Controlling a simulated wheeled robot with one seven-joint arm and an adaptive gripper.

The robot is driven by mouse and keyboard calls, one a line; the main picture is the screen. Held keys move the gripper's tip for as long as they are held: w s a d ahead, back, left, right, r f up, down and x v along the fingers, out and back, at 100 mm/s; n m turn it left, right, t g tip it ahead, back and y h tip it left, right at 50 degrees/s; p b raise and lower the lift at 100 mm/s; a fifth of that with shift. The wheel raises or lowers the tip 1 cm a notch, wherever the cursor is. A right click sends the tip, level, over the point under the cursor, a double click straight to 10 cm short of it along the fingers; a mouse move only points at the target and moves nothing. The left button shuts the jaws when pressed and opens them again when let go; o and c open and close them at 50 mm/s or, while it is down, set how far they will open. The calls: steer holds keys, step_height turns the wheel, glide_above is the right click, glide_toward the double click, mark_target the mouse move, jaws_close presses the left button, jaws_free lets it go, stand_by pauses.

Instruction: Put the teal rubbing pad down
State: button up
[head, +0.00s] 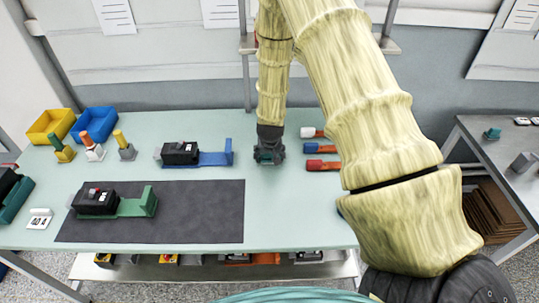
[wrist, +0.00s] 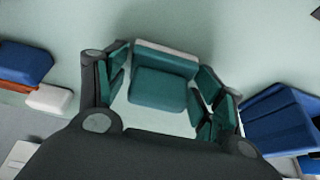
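The teal rubbing pad (wrist: 165,62) is a teal block with a pale strip along its far edge, seen in the wrist view between my fingers. My gripper (wrist: 163,82) has teal-faced fingers on either side of it. Pale gaps show between the pad's near block and the fingers, so the gripper looks open around it. In the head view my gripper (head: 269,157) points down, low over the pale green bench (head: 285,215). The pad is not clear there, and whether it rests on the bench is hard to tell.
Red, blue and white blocks (head: 321,149) lie right of my gripper. A black breaker on a blue bracket (head: 214,158) stands left. A dark mat (head: 195,222) holds another breaker on a green bracket (head: 136,207). Yellow (head: 50,124) and blue bins (head: 94,123) stand at the far left.

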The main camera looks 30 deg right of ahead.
steer(key=shift+o, duration=0.3)
steer(key=shift+r+p, duration=0.3)
steer(key=shift+r, duration=0.45)
steer(key=b+v, duration=0.3)
steer(key=v, duration=0.8)
steer(key=shift+r, duration=0.35)
steer(key=shift+s+a, duration=0.1)
steer(key=shift+s, duration=0.05)
